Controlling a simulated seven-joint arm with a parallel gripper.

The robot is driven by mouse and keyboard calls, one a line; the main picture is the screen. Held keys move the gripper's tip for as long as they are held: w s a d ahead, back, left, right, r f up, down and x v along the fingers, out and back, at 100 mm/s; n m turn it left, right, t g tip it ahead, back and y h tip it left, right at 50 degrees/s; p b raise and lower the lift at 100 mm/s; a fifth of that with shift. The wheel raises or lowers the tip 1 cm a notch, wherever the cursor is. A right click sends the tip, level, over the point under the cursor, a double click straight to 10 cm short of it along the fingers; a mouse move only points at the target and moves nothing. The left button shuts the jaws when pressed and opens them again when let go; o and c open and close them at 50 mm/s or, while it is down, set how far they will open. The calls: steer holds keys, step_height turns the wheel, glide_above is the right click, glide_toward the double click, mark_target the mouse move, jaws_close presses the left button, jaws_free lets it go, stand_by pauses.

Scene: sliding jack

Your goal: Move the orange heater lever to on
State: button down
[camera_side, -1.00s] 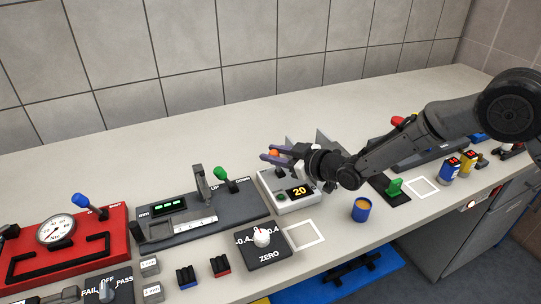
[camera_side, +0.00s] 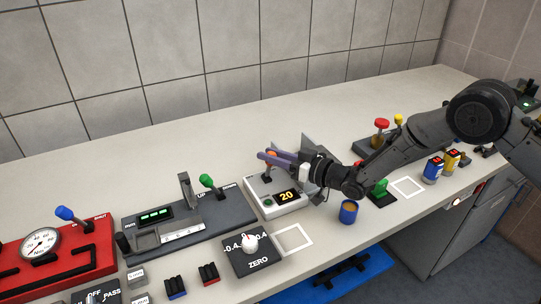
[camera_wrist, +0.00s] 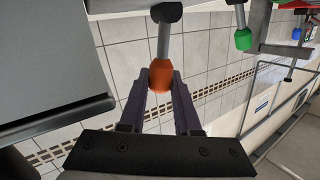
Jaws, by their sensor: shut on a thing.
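The heater is a white box (camera_side: 277,209) with a black display reading 20, standing on the bench in the side view. Its lever has a grey stem and an orange knob (camera_wrist: 162,76), seen clearly in the wrist view. My gripper (camera_side: 272,157) reaches in from the right above the heater. In the wrist view, its dark purple fingers (camera_wrist: 160,88) are shut on the orange knob, one on each side. In the side view the fingers cover part of the knob. The lever's on and off markings cannot be read.
Left of the heater is a dark panel with a green-knobbed lever (camera_side: 207,181). A ZERO dial (camera_side: 250,243) sits in front. Grey upright plates (camera_side: 312,150) stand behind the gripper. A blue cup (camera_side: 348,212) stands to the right. The bench behind is clear.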

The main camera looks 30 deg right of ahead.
steer(key=shift+f, duration=0.1)
steer(key=c, duration=0.6)
jaws_free()
steer(key=shift+s+d, duration=0.15)
steer(key=shift+s, duration=0.15)
steer(key=v, duration=0.2)
steer(key=shift+s+d, duration=0.15)
steer(key=shift+s, duration=0.15)
step_height(320, 180, up, 7)
steer(key=shift+w+r, duration=0.1)
